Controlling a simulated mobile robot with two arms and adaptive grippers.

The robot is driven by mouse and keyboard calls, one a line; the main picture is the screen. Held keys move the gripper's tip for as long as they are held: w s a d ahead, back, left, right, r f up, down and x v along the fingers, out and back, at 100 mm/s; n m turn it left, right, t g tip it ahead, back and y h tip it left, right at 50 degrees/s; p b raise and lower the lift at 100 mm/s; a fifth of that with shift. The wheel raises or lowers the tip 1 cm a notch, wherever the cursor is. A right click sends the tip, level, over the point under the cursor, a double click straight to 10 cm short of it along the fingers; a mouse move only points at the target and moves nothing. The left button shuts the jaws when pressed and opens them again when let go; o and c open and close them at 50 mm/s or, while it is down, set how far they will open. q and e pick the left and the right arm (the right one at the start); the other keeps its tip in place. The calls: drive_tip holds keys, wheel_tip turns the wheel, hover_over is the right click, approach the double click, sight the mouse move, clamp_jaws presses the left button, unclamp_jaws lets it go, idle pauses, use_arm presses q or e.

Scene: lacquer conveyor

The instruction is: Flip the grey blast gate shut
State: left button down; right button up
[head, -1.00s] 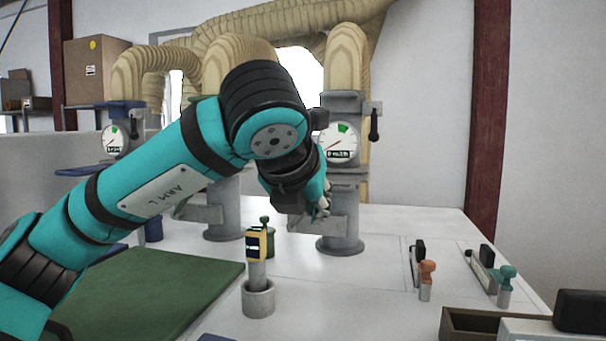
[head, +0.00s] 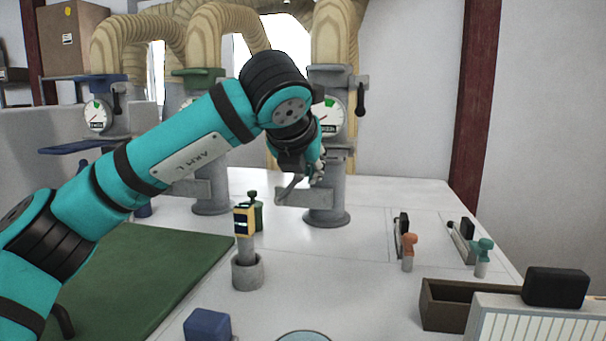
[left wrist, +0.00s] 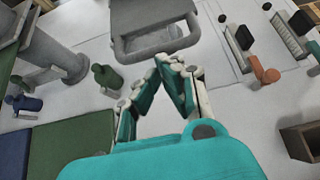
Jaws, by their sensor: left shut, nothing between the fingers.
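The grey blast gate (head: 332,74) is the grey collar on the rightmost pipe post, above a round dial (head: 330,117). Its black lever handle (head: 361,100) hangs down on the collar's right side. My left gripper (head: 303,182) is low in front of this post, left of and below the dial and close to the grey shelf-like hood (head: 300,197). It is apart from the lever. In the left wrist view my left gripper (left wrist: 172,66) is shut and empty, with the grey hood (left wrist: 155,22) just beyond its fingertips. Whether they touch is unclear. My right gripper is out of view.
Gates with green (head: 198,77) and blue (head: 82,78) collars stand to the left. On the white table are a yellow-topped tool in a grey cup (head: 247,272), a green mat (head: 140,275), orange (head: 408,240) and teal (head: 484,245) stamps, and a brown box (head: 432,305).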

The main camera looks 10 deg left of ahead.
use_arm(q)
drive_tip(key=w+p, duration=0.1)
drive_tip(key=w, duration=0.6)
drive_tip(key=shift+w, duration=0.2)
drive_tip(key=shift+s+r, duration=0.1)
drive_tip(key=shift+r, duration=0.05)
drive_tip(key=shift+a, duration=0.1)
